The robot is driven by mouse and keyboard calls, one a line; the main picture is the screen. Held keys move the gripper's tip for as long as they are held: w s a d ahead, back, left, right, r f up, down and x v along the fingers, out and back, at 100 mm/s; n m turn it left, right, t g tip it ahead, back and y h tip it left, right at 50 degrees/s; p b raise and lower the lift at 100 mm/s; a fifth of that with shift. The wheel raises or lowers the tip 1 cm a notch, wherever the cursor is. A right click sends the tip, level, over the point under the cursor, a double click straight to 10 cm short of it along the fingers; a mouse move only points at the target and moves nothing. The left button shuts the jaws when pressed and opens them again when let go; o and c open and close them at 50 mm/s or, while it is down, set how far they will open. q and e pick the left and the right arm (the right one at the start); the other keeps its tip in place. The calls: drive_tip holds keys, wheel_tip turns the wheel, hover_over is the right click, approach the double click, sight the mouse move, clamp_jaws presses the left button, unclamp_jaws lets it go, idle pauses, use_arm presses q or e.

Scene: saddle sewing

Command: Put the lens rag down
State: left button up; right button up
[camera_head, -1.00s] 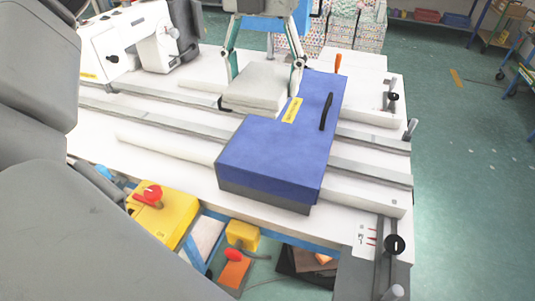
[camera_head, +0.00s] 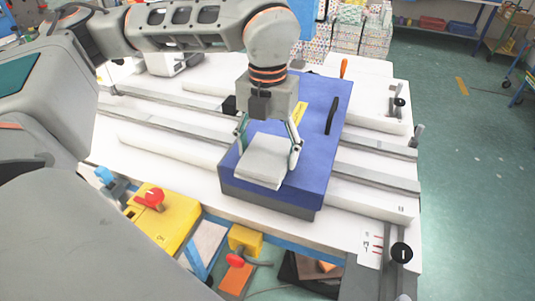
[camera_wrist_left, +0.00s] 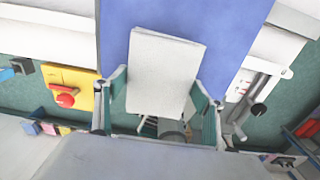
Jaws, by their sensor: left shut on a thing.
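The lens rag (camera_head: 266,160) is a pale, folded, flat pad. My left gripper (camera_head: 268,150) is shut on it, with one finger at each side. In the head view the rag shows over the front left part of the blue block (camera_head: 312,150). I cannot tell whether it touches the block's top. In the left wrist view the rag (camera_wrist_left: 164,72) sits between the fingers (camera_wrist_left: 160,105), with the blue surface (camera_wrist_left: 225,30) behind it. My right gripper is not in view.
The block bears a black handle (camera_head: 331,116) and a yellow label, and stands across rails on a white table (camera_head: 130,160). An orange-handled tool (camera_head: 344,67) stands behind it. A yellow box with a red knob (camera_head: 165,218) is at the front left.

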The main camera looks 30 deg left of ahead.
sight(267, 153)
use_arm(q)
drive_tip(key=shift+f, duration=0.55)
drive_tip(key=shift+f, duration=0.1)
drive_tip(key=o, duration=1)
wheel_tip(267, 153, up, 12)
drive_tip(key=shift+r, duration=0.2)
drive_tip(key=shift+f, duration=0.1)
